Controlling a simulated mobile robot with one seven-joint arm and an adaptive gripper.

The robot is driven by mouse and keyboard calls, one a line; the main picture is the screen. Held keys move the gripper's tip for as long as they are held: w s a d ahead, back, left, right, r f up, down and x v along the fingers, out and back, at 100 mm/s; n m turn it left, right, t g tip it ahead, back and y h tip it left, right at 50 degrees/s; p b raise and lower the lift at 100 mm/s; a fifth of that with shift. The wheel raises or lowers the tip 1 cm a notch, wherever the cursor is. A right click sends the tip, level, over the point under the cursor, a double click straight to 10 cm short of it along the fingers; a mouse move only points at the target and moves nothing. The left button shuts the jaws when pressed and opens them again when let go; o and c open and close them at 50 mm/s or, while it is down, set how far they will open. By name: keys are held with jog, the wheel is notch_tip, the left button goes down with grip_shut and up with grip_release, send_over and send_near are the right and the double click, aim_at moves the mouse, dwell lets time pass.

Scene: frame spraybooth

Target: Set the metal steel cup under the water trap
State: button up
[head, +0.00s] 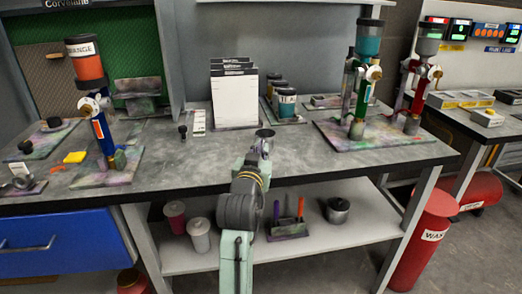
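A metal steel cup (338,210), dark inside and with a small side handle or lug, stands on the lower shelf, right of a rack of small tools. I cannot tell for sure which fitting is the water trap. Upright coloured assemblies stand on the bench: a blue one with an orange cup (97,115) at left and a green one with a teal cup (363,85) at right. My gripper (264,137) is over the middle of the bench, pointing away, apart from the steel cup. A dark round shape shows at its tip; its fingers are too small to read.
The lower shelf (275,258) also holds two lidded pots (198,236) and the tool rack (288,229). The bench (215,165) is fairly clear in the middle. White cards (234,97) stand behind. A red WAX cylinder (424,240) stands at right.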

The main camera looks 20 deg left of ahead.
jog(key=o, duration=0.4)
jog(key=shift+r, duration=0.25)
jog(key=shift+s+d+f, duration=0.1)
jog(key=shift+s+f, duration=0.05)
jog(key=shift+s, duration=0.15)
jog(key=b+v, duration=0.2)
jog(key=v, duration=0.9)
jog(key=shift+s+b, duration=0.2)
jog(key=shift+b, duration=0.2)
